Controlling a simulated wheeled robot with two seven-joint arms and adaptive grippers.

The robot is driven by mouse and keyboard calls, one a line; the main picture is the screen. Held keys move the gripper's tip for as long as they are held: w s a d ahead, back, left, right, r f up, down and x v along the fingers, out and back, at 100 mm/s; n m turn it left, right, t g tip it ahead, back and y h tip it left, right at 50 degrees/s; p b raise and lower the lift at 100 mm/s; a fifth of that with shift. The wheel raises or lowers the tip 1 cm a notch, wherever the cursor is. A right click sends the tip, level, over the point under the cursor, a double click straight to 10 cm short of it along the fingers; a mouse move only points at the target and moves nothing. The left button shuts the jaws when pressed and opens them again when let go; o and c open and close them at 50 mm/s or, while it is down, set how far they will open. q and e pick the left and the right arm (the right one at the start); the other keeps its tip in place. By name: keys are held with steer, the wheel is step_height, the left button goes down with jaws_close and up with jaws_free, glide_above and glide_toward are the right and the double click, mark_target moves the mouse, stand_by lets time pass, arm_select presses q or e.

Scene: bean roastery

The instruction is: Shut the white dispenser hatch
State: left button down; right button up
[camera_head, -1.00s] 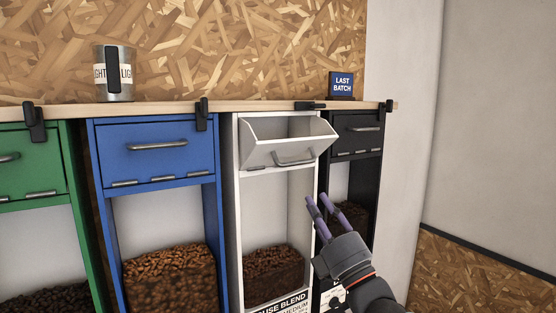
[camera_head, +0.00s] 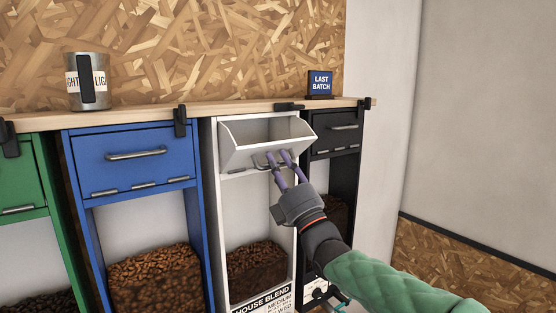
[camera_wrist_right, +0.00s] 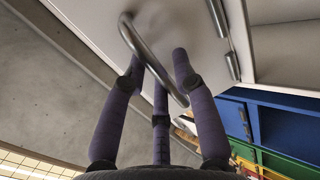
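The white dispenser hatch (camera_head: 255,150) is tilted open at the top of the white dispenser, its bin leaning outward. Its metal bar handle (camera_head: 268,160) is on the front face. My right gripper (camera_head: 280,158) is at this handle, with purple fingers pointing up at the hatch front. In the right wrist view the handle (camera_wrist_right: 150,62) crosses between the spread fingers (camera_wrist_right: 160,85); I cannot tell whether they touch it. The right gripper is open. The black latch (camera_head: 288,106) above the hatch lies sideways. My left gripper is not in view.
Blue (camera_head: 135,158) and green (camera_head: 18,175) dispensers stand to the left and a black one (camera_head: 335,135) to the right, with shut hatches. A metal mug (camera_head: 88,82) and a "LAST BATCH" sign (camera_head: 320,84) stand on the wooden shelf (camera_head: 235,106).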

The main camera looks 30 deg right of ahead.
steer(key=shift+w, duration=0.15)
steer(key=shift+r, duration=0.1)
steer(key=shift+c, duration=0.9)
jaws_close()
steer(key=shift+r, duration=0.1)
